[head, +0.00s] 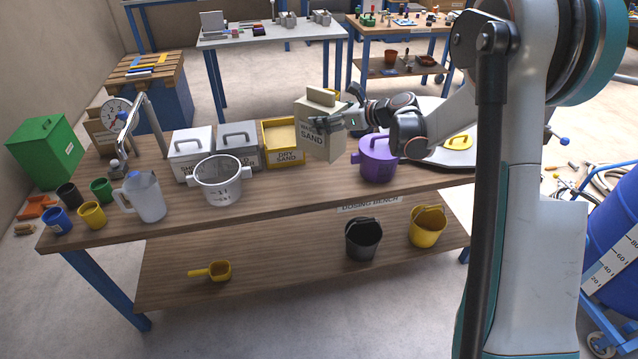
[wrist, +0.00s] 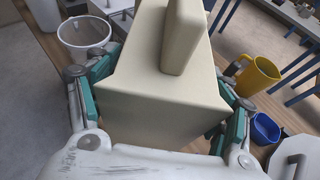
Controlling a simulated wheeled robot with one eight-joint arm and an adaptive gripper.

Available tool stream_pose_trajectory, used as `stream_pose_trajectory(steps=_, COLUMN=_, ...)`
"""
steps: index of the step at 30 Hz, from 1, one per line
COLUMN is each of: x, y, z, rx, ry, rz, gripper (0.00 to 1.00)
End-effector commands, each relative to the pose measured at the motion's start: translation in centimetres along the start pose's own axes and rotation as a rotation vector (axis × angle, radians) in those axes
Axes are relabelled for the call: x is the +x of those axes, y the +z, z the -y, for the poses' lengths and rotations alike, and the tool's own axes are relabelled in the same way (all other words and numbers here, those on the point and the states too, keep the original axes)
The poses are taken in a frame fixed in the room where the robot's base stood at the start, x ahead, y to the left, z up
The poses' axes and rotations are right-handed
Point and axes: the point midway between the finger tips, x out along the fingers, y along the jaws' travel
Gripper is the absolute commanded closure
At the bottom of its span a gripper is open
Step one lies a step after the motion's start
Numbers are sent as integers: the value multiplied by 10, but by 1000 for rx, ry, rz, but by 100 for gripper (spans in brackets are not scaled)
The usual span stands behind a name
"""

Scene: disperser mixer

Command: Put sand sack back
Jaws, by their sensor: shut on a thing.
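The sand sack (head: 312,138) is a cream, block-like bag with a raised fin on top and the word SAND on its front. It is slightly tilted and appears held up above the dosing bench (head: 268,196). My gripper (head: 338,122) is shut on it. In the wrist view the sack (wrist: 160,95) fills the middle, with finger pads against its left and right sides. The open yellow DRY SAND bin (head: 284,160) stands just left of the sack. The sack's underside is hidden in the wrist view.
Two lidded bins, white (head: 192,150) and grey (head: 238,150), and a white pot (head: 220,182) are to the left. A jug (head: 146,197) and several cups are farther left. The bench front below the sack is clear.

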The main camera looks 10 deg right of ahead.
Motion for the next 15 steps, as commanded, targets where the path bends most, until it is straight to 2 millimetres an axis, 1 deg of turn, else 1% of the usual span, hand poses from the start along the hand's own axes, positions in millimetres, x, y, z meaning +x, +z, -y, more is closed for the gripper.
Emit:
stream_pose_trajectory(steps=1, x=2, y=12, z=9, rx=-12, ry=23, rz=5, gripper=89)
stream_pose_trajectory(steps=3, x=4, y=23, z=16, rx=-26, ry=50, rz=13, gripper=89)
stream_pose_trajectory(steps=5, x=5, y=28, z=19, rx=-34, ry=66, rz=16, gripper=89)
stream_pose_trajectory(steps=7, x=7, y=28, z=21, rx=-41, ry=76, rz=19, gripper=89)
stream_pose_trajectory(steps=8, x=9, y=25, z=21, rx=-42, ry=78, rz=20, gripper=89)
stream_pose_trajectory(steps=11, x=16, y=8, z=22, rx=-43, ry=80, rz=20, gripper=89)
stream_pose_trajectory(steps=15, x=30, y=-24, z=22, rx=-43, ry=79, rz=21, gripper=89)
